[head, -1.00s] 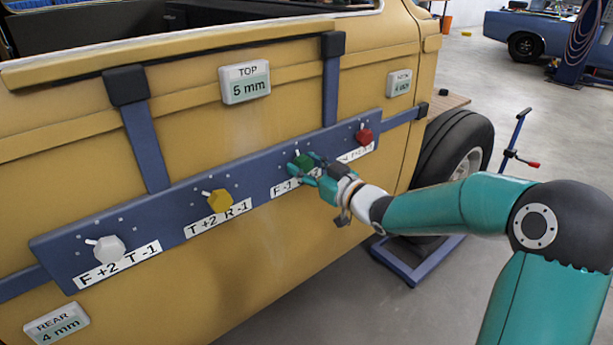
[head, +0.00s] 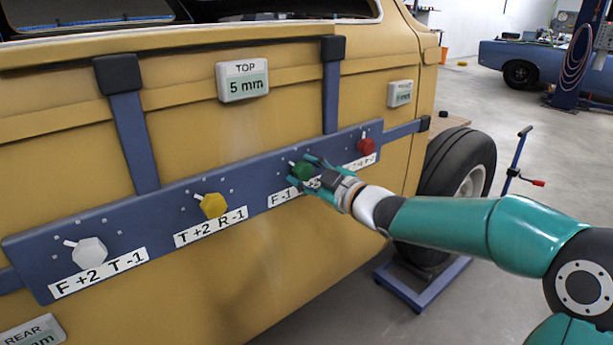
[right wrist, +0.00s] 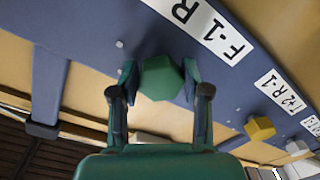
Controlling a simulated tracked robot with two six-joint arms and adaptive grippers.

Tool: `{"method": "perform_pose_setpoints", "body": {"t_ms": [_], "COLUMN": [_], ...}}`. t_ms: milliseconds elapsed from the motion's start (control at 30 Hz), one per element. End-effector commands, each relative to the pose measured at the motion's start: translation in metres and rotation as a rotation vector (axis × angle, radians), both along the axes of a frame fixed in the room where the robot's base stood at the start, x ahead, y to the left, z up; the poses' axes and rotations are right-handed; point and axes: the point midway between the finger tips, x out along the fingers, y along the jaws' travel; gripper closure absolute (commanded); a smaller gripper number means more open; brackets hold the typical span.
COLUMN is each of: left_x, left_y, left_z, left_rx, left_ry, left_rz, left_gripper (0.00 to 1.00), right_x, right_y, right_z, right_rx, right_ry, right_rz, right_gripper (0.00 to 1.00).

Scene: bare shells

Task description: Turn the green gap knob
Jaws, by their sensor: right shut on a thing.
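The green knob (head: 303,171) sits on the blue bar (head: 120,228) fixed across the yellow car body, between the yellow and red knobs. My right gripper (head: 305,173) is at the green knob, with a teal finger on either side of it. In the right wrist view the green knob (right wrist: 160,78) is six-sided and sits between the two fingertips (right wrist: 158,82), which are shut on it. A label starting "F -1" is below the knob in the head view, partly hidden by my gripper. My left gripper does not show.
A white knob (head: 89,252), a yellow knob (head: 213,205) and a red knob (head: 366,146) share the bar. Displays read TOP 5 mm (head: 243,81) and REAR (head: 35,332). A wheel (head: 462,180) and a blue stand (head: 425,285) are behind my right arm.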

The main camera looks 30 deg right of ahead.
Motion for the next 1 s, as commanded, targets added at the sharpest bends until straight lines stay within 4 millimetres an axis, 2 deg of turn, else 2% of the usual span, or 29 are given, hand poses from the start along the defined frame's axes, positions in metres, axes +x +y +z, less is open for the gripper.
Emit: {"method": "perform_pose_setpoints", "body": {"t_ms": [267,300,433,800,1000], "left_x": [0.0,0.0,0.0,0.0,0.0], "left_y": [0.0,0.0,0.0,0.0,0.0], "left_z": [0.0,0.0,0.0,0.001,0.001], "left_rx": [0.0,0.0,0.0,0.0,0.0], "left_ry": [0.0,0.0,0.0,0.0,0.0], "left_rz": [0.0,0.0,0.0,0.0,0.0], "left_gripper": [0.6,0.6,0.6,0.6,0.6], "right_x": [0.0,0.0,0.0,-0.003,-0.024], "right_y": [0.001,0.001,0.001,0.0,-0.004], "right_z": [-0.002,-0.002,-0.001,0.0,0.001], "right_rx": [0.0,0.0,0.0,0.001,0.0], "right_ry": [0.003,0.004,0.003,0.001,0.0], "right_rz": [0.003,0.003,0.003,0.001,-0.003], "right_gripper": [0.88,0.5,0.28,0.28,0.28]}}
